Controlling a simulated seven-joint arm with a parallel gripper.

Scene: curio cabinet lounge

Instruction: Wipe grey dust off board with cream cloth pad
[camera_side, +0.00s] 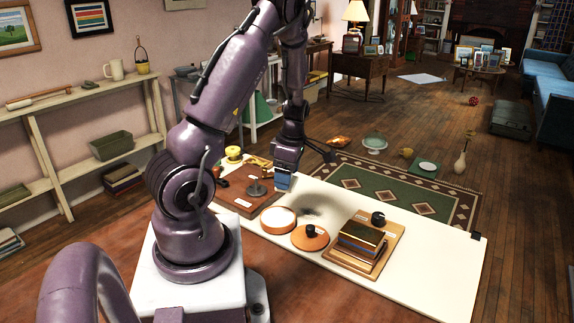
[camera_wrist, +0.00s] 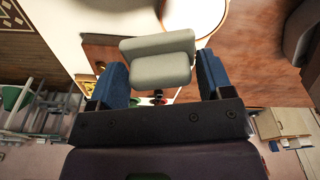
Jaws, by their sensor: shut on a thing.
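The white board (camera_side: 430,268) lies along the table in the side view. A dark grey dust smudge (camera_side: 311,212) marks it just right of the round tray. My gripper (camera_side: 284,184) is over the board's far left part, left of and behind the dust. In the wrist view my gripper (camera_wrist: 162,80) has its blue fingers on either side of the cream-grey cloth pad (camera_wrist: 158,62) and is shut on it. The pad is hard to make out in the side view. I cannot tell whether it touches anything beneath.
A shallow round tray (camera_side: 278,220) and a round brown lid with a black knob (camera_side: 310,238) stand near the dust. A wooden stand with stacked boxes (camera_side: 362,240) is to the right. A brown board with small items (camera_side: 243,203) is at the left.

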